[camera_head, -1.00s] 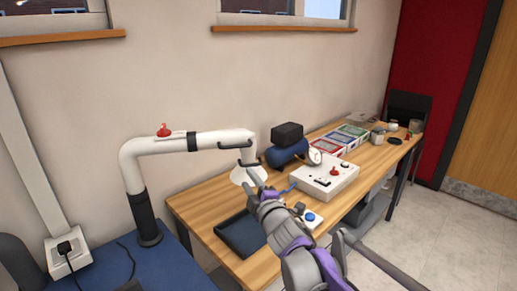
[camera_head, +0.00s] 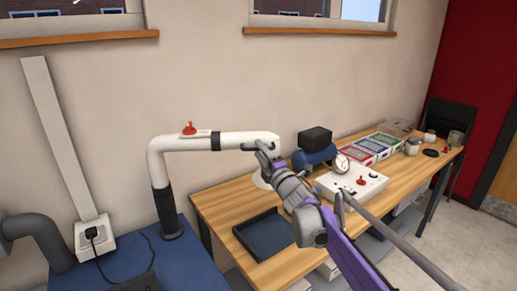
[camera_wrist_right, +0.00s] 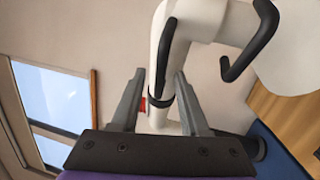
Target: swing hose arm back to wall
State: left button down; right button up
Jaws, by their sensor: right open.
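The hose arm (camera_head: 190,144) is a white tube with a black cuff and a red valve handle (camera_head: 189,128) on top. It rises from a black-based post on the blue surface and reaches right over the table's near end. Its white hood (camera_head: 260,180) hangs at the far end, mostly hidden behind my right gripper. My right gripper (camera_head: 263,150) is open in front of that end. In the right wrist view the open fingers (camera_wrist_right: 160,82) have the white tube behind the gap between them, and a black handle (camera_wrist_right: 250,45) shows to the right. My left gripper is out of view.
The wooden table (camera_head: 225,205) holds a dark tray (camera_head: 265,235), a white control box (camera_head: 350,186), a blue compressor with a gauge (camera_head: 342,163), and several coloured boxes (camera_head: 371,148).

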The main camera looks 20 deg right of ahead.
jog(key=shift+x, duration=0.8)
grip_shut()
dwell(0.9)
